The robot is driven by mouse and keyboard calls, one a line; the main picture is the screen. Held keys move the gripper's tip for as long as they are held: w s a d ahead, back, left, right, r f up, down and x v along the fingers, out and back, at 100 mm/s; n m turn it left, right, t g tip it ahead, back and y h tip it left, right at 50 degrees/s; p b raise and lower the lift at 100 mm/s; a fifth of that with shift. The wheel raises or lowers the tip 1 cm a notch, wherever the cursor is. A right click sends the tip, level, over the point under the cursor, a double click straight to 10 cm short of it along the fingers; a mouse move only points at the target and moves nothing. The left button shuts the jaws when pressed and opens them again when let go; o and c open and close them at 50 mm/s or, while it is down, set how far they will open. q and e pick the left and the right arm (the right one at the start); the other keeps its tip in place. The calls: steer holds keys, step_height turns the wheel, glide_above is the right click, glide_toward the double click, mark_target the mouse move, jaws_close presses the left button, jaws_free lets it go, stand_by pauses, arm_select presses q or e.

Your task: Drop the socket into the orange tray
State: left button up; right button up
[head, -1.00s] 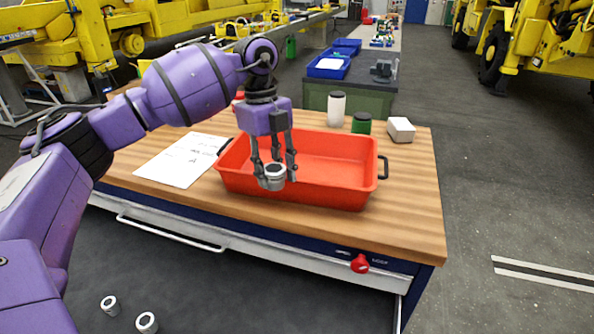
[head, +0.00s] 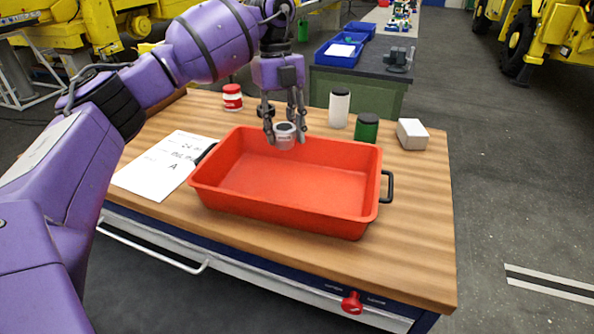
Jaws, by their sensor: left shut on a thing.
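The socket (head: 285,136) is a short silver-grey cylinder with a dark opening on top. My left gripper (head: 285,130) is shut on it, with the fingers pointing down around its sides. The orange tray (head: 290,226) is a red-orange rectangular bin with dark end handles, and it looks empty. In the picture the socket overlaps the tray's far wall, near its middle. I cannot tell exactly how high above the rim it is. My right gripper is not in view.
The tray stands on a wooden workbench (head: 420,240). A paper sheet (head: 160,168) lies left. Behind are a red-white jar (head: 232,98), a white bottle (head: 339,108), a green jar (head: 367,128) and a white box (head: 412,134). A red knob (head: 352,303) is on the front.

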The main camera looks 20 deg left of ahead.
mark_target(283, 148)
arm_select(q)
steer(key=shift+w+f, duration=0.15)
steer(key=shift+w, duration=0.3)
steer(key=shift+s+f+b, duration=0.5)
steer(key=shift+s+f, duration=0.25)
steer(key=shift+f, duration=0.35)
steer(key=shift+w+f+b, duration=0.25)
steer(key=shift+f+b, duration=0.15)
steer(key=shift+f, duration=1.2)
steer(key=o, duration=1.3)
steer(key=shift+o, duration=0.4)
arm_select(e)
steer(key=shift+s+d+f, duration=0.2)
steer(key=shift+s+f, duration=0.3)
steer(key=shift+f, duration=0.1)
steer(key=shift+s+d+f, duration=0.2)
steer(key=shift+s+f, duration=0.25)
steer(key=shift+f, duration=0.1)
